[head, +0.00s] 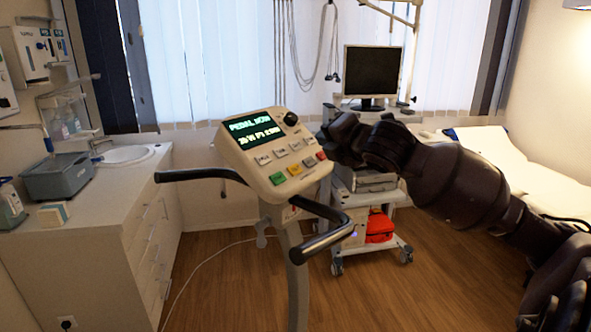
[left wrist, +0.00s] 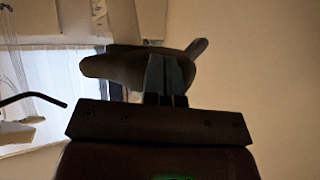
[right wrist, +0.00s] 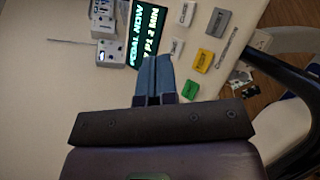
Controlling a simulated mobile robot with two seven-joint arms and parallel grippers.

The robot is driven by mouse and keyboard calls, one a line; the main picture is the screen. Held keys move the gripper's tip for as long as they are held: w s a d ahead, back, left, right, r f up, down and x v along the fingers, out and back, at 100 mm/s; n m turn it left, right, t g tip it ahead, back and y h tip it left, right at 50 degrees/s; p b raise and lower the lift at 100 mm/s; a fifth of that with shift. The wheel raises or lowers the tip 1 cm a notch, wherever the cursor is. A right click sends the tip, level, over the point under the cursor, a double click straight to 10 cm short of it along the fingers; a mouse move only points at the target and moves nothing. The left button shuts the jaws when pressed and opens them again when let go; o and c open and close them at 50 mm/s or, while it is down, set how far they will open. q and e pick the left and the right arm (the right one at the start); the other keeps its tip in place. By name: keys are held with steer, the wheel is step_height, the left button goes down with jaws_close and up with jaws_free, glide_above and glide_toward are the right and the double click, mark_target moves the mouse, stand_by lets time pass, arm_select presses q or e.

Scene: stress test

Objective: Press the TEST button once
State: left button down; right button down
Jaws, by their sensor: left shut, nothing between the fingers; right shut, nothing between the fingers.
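The console (head: 238,150) of an exercise bike has a lit display (head: 254,130) reading "PEDAL NOW" with a second line. Below are a row of grey buttons (head: 280,153) and a lower row including a green button (head: 278,178), a yellow button (head: 295,169) and a red button (head: 320,156). My left gripper (left wrist: 167,62) is shut and empty, outside the head view.
Black handlebars (head: 330,225) reach out on both sides of the console. A cart with a monitor (head: 373,72) stands behind, with a bed (head: 490,160) to the right. A counter with a sink (head: 125,155) is at left. A dark shape (left wrist: 110,70) lies behind my left fingers.

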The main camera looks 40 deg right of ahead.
steer(key=shift+s+d+r, duration=0.2)
steer(key=shift+s+r, duration=1)
steer(key=shift+r, duration=0.3)
